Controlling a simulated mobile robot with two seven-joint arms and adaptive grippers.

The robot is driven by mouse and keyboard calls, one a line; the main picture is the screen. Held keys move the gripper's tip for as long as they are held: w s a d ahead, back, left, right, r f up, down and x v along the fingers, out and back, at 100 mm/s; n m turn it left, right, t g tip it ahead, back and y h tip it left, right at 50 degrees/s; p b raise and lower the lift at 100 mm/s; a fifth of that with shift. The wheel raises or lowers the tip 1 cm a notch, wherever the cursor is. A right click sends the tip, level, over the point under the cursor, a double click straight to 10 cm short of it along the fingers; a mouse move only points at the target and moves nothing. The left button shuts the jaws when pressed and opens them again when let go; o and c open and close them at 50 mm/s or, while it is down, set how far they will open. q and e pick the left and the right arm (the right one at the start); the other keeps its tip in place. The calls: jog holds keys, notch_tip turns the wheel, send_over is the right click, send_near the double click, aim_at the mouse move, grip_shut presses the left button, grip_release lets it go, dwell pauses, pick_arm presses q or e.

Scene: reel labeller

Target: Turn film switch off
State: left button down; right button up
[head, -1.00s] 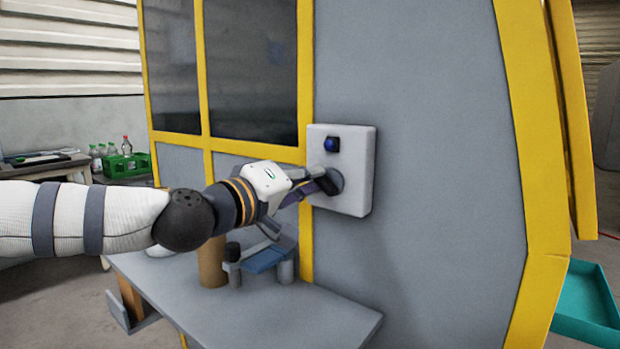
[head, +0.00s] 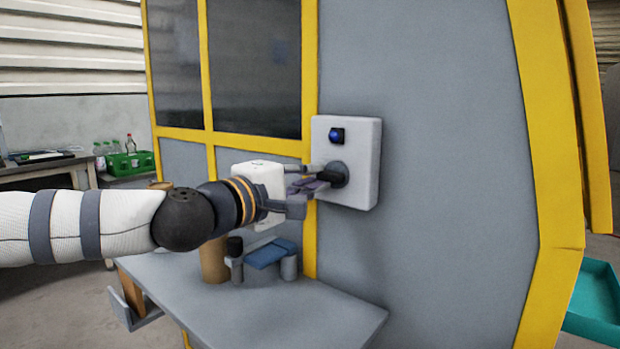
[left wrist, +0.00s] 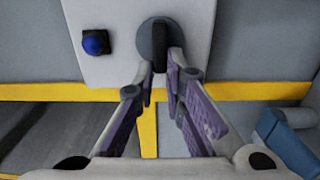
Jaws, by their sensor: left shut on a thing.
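The film switch is a dark rotary knob (head: 338,176) on a round grey base, low on a white control box (head: 366,150) on the machine's side. In the left wrist view the knob's handle (left wrist: 160,48) stands between my fingertips, in line with the fingers. My left gripper (head: 324,177) reaches it from the left and is shut on the handle; its purple-padded fingers also show in the left wrist view (left wrist: 160,66). A blue button (head: 336,135) sits above the knob. My right gripper is not in view.
A grey table (head: 270,318) juts out below, with a brown cylinder (head: 214,262) and a small blue-topped fixture (head: 268,254) under my arm. A yellow frame post (head: 310,60) runs beside the box. A teal tray (head: 596,305) is at the right.

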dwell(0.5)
pick_arm(q)
jog(key=c, duration=1.7)
grip_release()
jog(key=shift+o, duration=0.2)
jog(key=shift+s, duration=0.1)
jog(key=v, duration=1.2)
